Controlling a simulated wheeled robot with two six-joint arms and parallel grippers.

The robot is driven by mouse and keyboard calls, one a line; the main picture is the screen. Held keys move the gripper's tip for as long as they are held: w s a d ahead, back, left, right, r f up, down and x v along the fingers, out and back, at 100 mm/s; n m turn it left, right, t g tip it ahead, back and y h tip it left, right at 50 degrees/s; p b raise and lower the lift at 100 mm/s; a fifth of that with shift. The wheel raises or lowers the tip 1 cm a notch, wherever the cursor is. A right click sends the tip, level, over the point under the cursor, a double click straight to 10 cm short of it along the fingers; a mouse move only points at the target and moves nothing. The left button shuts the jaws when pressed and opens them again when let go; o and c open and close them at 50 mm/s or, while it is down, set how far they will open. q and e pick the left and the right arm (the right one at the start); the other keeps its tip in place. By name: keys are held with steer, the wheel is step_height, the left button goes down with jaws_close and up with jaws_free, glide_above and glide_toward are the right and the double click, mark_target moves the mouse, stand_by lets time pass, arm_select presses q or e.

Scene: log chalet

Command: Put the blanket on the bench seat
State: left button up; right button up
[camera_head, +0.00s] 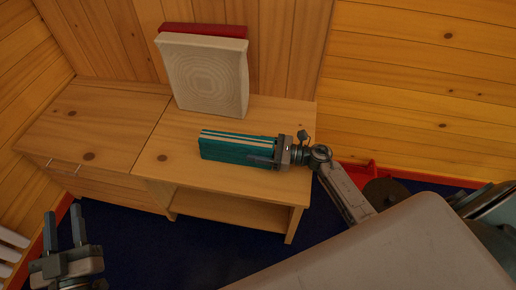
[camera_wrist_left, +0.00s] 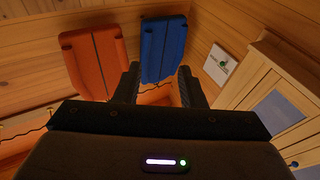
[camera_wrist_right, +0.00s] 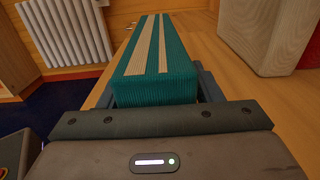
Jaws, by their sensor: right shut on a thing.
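The blanket (camera_head: 225,145) is a folded teal block with pale stripes. It lies at the bench seat (camera_head: 165,180), over the wooden top; I cannot tell whether it touches the wood. My right gripper (camera_head: 277,152) is shut on its right end. In the right wrist view the blanket (camera_wrist_right: 155,60) stretches away from between the fingers. The bench is light wood with an open shelf on the right and a drawer on the left. My left gripper (camera_head: 78,232) is open and empty at the lower left, away from the bench; it also shows in the left wrist view (camera_wrist_left: 158,85).
A cream cushion (camera_head: 205,78) stands upright at the back of the bench, with a red one (camera_head: 205,29) behind it. The bench top's left part is clear. A white radiator (camera_wrist_right: 65,30) shows in the right wrist view. Orange (camera_wrist_left: 95,60) and blue (camera_wrist_left: 164,48) objects show in the left wrist view.

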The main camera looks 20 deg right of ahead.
steer(key=o, duration=0.8)
arm_select(q)
steer(key=shift+w+r, duration=0.2)
steer(key=shift+r, duration=0.2)
arm_select(e)
steer(key=shift+o, duration=1.2)
steer(key=shift+r, duration=0.1)
steer(key=shift+s+d, duration=0.2)
steer(key=shift+d, duration=0.2)
steer(key=v, duration=1)
steer(key=shift+s+d, duration=0.3)
arm_select(q)
steer(key=shift+s+r+t, duration=0.1)
steer(key=shift+r+t, duration=0.3)
steer(key=shift+r, duration=0.05)
arm_select(e)
steer(key=shift+s+d, duration=0.1)
steer(key=shift+d, duration=0.1)
steer(key=shift+r, duration=0.1)
